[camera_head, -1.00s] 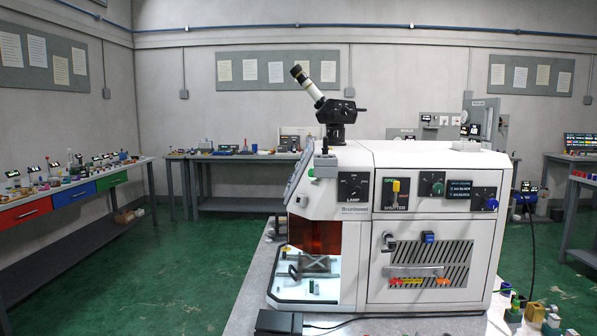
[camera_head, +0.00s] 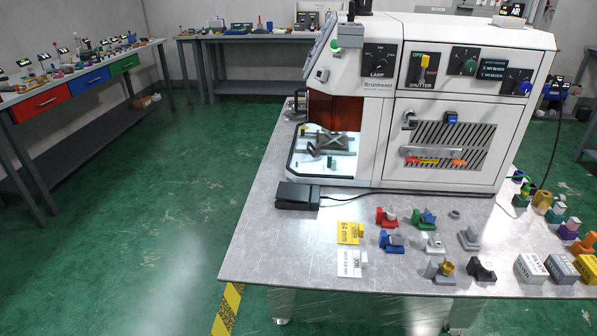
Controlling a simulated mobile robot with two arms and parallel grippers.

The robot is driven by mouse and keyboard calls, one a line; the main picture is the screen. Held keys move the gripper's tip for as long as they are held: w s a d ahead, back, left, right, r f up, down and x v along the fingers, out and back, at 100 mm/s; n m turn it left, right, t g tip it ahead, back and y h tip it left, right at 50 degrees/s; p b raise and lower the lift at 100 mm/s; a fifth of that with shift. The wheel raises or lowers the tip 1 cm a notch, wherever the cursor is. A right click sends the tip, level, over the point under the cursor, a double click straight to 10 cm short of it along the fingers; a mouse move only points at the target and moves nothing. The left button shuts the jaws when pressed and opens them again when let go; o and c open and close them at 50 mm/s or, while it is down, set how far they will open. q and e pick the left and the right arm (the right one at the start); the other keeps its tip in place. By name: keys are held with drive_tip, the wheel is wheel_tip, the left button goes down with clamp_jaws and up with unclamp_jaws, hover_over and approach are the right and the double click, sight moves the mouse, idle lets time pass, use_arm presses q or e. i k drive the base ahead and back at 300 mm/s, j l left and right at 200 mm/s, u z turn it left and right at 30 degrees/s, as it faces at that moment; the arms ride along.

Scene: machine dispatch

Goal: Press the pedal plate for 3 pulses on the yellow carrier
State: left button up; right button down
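A black pedal-like box (camera_head: 297,196) with a cable lies on the metal table in front of the white machine's open chamber; I take it for the pedal plate. I cannot tell whether either is the yellow carrier. The white machine (camera_head: 386,110) has a lamp knob (camera_head: 379,56) and a yellow shutter lever (camera_head: 425,62). Its lit chamber holds a grey fixture (camera_head: 324,143). Neither of my grippers shows.
The grey table (camera_head: 270,235) has bare room at its left front. Several coloured blocks, including a red one (camera_head: 386,217), stand at its middle and right. A white card (camera_head: 349,264) lies below the yellow card. A bench with coloured drawers (camera_head: 97,77) stands at left.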

sight(286, 192)
drive_tip(key=i+j+z, duration=0.2)
drive_tip(key=j, duration=0.15)
drive_tip(key=i+j+z, duration=0.15)
drive_tip(key=j, duration=0.25)
drive_tip(key=i+j+z, duration=0.2)
drive_tip(key=j, duration=0.2)
drive_tip(key=i+j+z, duration=0.15)
drive_tip(key=j, duration=0.25)
drive_tip(key=i+j+z, duration=0.2)
drive_tip(key=j, duration=0.25)
drive_tip(key=k, duration=0.1)
